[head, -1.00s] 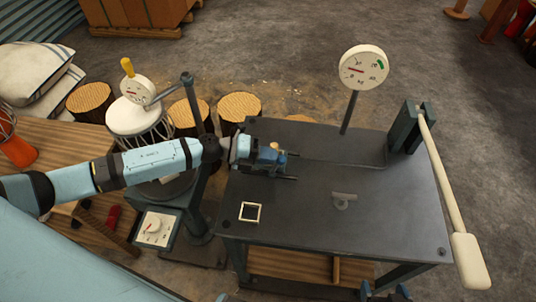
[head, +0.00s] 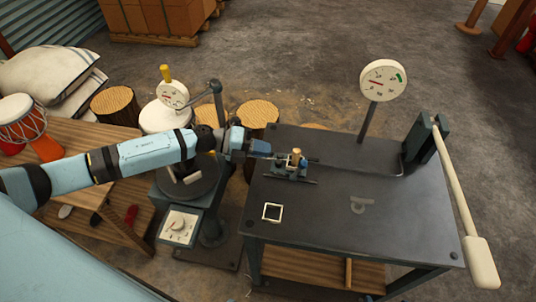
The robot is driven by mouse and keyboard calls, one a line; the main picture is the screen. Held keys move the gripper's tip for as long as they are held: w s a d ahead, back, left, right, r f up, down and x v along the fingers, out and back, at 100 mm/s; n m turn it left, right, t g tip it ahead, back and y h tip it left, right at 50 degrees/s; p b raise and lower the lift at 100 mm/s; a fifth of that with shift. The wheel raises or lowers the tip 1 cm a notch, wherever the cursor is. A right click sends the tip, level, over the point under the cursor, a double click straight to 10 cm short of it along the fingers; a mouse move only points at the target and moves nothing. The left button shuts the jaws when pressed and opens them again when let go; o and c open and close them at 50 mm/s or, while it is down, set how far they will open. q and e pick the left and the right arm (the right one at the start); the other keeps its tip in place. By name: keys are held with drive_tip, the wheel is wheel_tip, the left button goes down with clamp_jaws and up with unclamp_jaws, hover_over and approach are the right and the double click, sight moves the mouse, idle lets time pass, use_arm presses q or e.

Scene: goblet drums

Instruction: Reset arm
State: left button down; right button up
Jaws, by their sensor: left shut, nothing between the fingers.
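My left arm reaches in from the left, and its gripper (head: 272,154) is above the left part of the dark metal table (head: 330,215). The gripper is shut and empty, close beside a small blue-and-dark fixture (head: 297,168) with a tan knob; I cannot tell whether they touch. A white-topped drum (head: 165,117) stands behind my left arm, partly hidden by it. A goblet drum (head: 22,120) with a white head and orange-red base stands on the wooden table at left. My right gripper is not in view.
A round gauge (head: 383,81) on a post and a long pale lever (head: 456,190) rise from the metal table. A dial box (head: 180,226) and dark post stand left of it. A small pale square frame (head: 272,212) lies on the table; its front right is clear.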

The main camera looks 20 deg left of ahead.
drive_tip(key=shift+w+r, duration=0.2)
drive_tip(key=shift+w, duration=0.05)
